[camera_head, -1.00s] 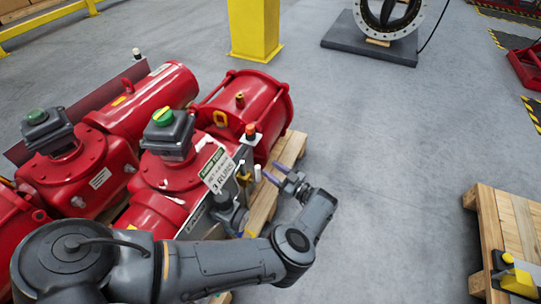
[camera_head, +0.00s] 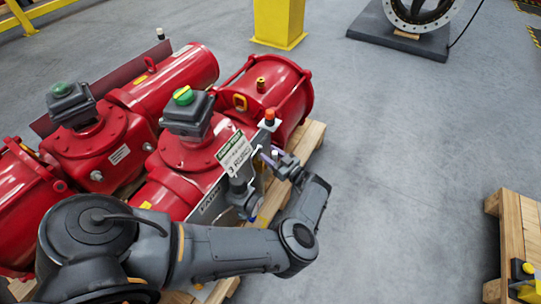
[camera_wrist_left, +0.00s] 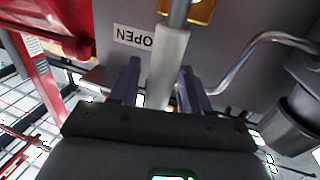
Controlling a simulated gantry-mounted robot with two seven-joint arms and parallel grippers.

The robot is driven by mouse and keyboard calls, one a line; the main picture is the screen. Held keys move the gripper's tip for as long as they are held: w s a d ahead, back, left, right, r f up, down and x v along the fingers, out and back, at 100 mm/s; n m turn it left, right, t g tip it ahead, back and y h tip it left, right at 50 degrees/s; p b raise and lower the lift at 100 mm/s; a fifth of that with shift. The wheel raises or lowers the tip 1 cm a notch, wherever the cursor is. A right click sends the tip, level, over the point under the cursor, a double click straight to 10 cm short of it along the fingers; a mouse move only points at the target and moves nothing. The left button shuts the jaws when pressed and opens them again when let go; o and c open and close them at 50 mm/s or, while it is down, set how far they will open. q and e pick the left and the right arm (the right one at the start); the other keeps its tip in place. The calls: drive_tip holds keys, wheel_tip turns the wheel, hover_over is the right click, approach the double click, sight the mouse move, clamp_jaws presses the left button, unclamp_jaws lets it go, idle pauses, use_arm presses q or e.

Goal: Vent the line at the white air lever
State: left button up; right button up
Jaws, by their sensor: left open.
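The white air lever (camera_wrist_left: 167,55) is a pale cylindrical handle on a metal stem, seen close up in the left wrist view. It stands between the two purple fingers of my left gripper (camera_wrist_left: 158,72), which are open on either side of it. A gap shows on both sides, so the fingers do not appear shut on it. An upside-down OPEN label (camera_wrist_left: 132,37) is on the grey panel beside the lever. In the head view my left gripper (camera_head: 269,157) is at the side panel of the nearer red actuator (camera_head: 185,160); the lever is small there. My right gripper is not in view.
A hanging tag (camera_head: 234,153) and a red-topped button (camera_head: 269,117) are close to my left gripper. A bent metal tube (camera_wrist_left: 255,48) runs right of the lever. A second red actuator (camera_head: 85,150) stands at left.

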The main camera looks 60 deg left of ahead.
use_arm(q)
drive_tip(key=shift+w+a, duration=0.1)
drive_tip(key=shift+a, duration=0.1)
clamp_jaws()
idle(0.4)
